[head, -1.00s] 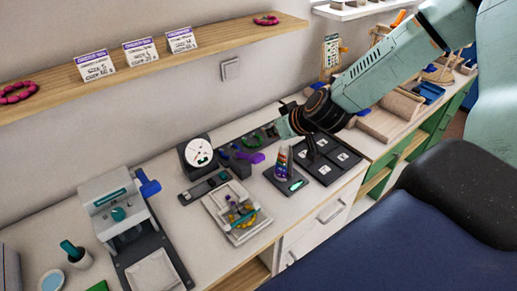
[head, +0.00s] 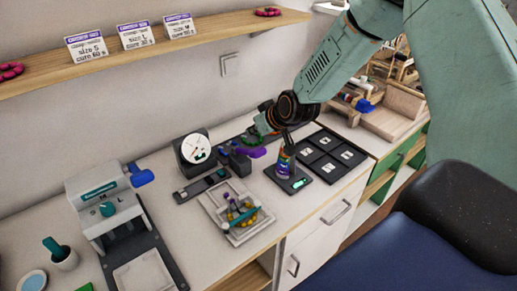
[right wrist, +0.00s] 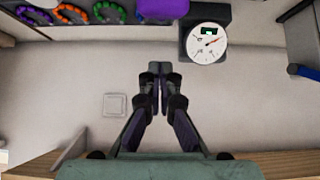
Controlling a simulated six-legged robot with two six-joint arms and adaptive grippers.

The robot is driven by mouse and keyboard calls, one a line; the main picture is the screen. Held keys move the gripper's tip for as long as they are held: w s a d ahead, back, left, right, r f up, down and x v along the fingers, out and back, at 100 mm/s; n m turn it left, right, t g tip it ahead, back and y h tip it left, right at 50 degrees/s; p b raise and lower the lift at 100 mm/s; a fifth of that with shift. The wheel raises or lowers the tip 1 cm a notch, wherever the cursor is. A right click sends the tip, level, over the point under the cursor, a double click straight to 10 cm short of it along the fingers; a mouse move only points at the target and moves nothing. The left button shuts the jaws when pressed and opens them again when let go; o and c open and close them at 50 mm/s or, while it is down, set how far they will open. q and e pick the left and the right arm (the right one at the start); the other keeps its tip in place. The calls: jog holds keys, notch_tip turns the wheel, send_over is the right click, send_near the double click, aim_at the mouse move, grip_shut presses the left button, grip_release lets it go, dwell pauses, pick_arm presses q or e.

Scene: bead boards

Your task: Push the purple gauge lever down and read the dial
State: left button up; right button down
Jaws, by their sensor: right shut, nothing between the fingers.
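The purple gauge lever (head: 248,152) sticks out to the right of the gauge on the desk. It also shows at the top of the right wrist view (right wrist: 163,8). My left gripper is out of view.
A bead tray (head: 216,204) lies in front of the gauge. A press (head: 112,208) stands at left. A shelf (head: 140,59) with cards runs along the wall.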

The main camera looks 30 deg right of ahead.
aim_at(260, 149)
jog(key=shift+s+d+f, duration=0.1)
jog(key=shift+s+f, duration=0.3)
jog(key=shift+f, duration=0.2)
jog(key=shift+s+d+f, duration=0.1)
jog(key=shift+s+f, duration=0.3)
jog(key=shift+f, duration=0.15)
jog(key=shift+s+f, duration=0.25)
jog(key=shift+f, duration=0.3)
jog(key=shift+a, duration=0.15)
jog(key=shift+s+f, duration=0.1)
